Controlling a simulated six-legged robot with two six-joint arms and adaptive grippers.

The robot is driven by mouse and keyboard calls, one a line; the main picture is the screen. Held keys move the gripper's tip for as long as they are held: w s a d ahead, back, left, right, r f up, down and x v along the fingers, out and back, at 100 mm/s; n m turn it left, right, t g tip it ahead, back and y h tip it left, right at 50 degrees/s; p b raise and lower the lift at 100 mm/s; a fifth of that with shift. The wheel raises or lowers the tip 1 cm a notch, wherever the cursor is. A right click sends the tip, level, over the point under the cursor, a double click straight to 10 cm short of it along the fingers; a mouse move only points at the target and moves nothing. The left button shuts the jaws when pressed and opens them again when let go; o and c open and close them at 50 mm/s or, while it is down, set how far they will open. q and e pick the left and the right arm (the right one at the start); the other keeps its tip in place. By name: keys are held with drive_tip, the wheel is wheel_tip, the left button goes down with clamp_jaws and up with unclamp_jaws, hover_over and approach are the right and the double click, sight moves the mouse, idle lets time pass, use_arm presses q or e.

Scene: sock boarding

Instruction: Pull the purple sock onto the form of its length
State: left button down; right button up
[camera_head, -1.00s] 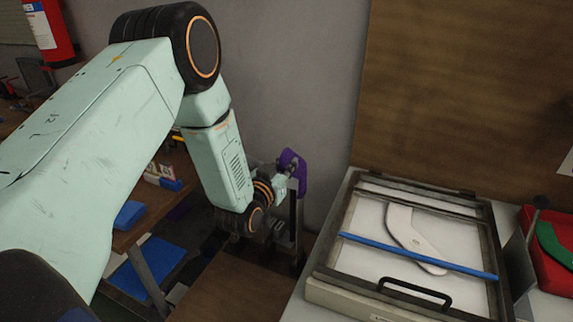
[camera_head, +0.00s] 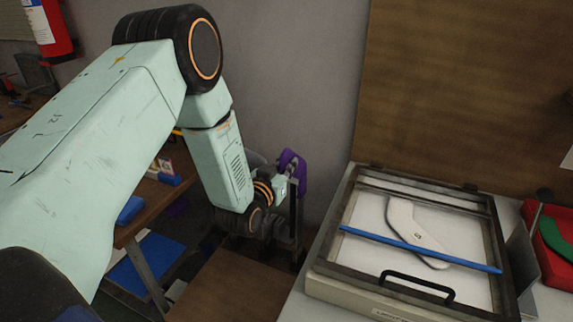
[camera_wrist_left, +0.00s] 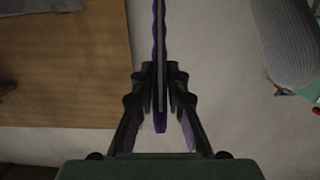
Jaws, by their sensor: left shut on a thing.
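The purple sock (camera_head: 293,165) shows behind my left gripper (camera_head: 285,188) in the head view, near the wall and left of the framed box. In the left wrist view, the purple sock (camera_wrist_left: 160,122) is a thin edge-on strip between the fingers of my left gripper (camera_wrist_left: 160,85), which is shut on it. A pale, flat, bent form (camera_head: 402,222) lies in the framed box under a blue bar. From these views I cannot tell whether a form is inside the sock. My right gripper is not in view.
The framed box (camera_head: 322,272) has a black handle (camera_head: 417,288) at its front and a blue bar (camera_head: 420,250) across it. A red tray (camera_head: 552,272) with a green piece (camera_head: 555,243) stands at the right. A brown board rises behind.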

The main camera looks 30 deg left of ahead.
use_arm(q)
drive_tip(key=shift+f+b, duration=0.85)
drive_tip(key=shift+f, duration=0.25)
drive_tip(key=c, duration=1.3)
unclamp_jaws()
drive_tip(key=shift+s, duration=0.15)
drive_tip(key=s, duration=0.8)
drive_tip(key=s+r, duration=0.1)
drive_tip(key=s, duration=0.2)
drive_tip(key=shift+s+d+r, duration=0.1)
drive_tip(key=shift+s+d, duration=0.2)
drive_tip(key=shift+s, duration=0.1)
